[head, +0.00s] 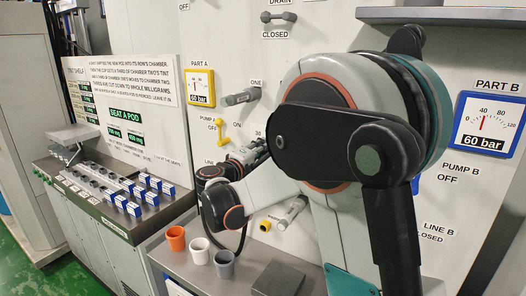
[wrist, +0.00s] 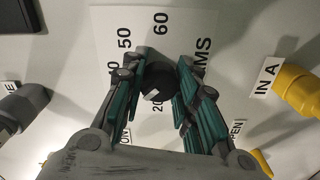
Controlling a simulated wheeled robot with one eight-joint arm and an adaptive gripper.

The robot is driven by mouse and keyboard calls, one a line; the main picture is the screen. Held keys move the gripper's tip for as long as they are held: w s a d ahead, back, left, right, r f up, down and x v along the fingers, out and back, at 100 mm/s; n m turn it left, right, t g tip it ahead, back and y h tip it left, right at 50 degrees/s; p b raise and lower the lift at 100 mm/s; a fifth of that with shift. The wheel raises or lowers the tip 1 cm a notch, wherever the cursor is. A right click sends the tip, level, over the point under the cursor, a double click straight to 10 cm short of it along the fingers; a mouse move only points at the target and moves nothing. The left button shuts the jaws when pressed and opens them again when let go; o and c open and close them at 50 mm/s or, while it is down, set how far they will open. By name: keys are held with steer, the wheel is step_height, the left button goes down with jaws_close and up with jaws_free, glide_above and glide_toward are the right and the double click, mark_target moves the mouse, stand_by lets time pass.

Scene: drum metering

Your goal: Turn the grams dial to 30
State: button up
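The grams dial (wrist: 156,72) is a dark round knob on a white scale plate (wrist: 108,22) in the wrist view. The numbers 50, 60 and 20 show around it, with part of the word GRAMS at right; other numbers are hidden by my fingers. A small pale mark shows on the knob's lower side, but I cannot tell which number it points to. My gripper (wrist: 162,66) has one finger on each side of the knob. I cannot tell whether both fingers press on it. In the head view my arm hides most of the dial.
Orange (head: 176,238), white (head: 199,251) and grey (head: 224,264) cups stand on the bench below. A grey knob (head: 241,97) sticks out near the ONE label. A yellow handle (head: 220,130) is by PUMP A. In the wrist view a yellow fitting (wrist: 297,90) is at right.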

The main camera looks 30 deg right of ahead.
steer(key=shift+o, duration=0.5)
steer(key=shift+s+a+f, duration=0.4)
steer(key=shift+s+a, duration=0.05)
steer(key=shift+a, duration=0.15)
steer(key=v, duration=1)
steer(key=shift+a+r, duration=0.3)
steer(key=shift+r, duration=0.1)
steer(key=shift+s+d, duration=0.1)
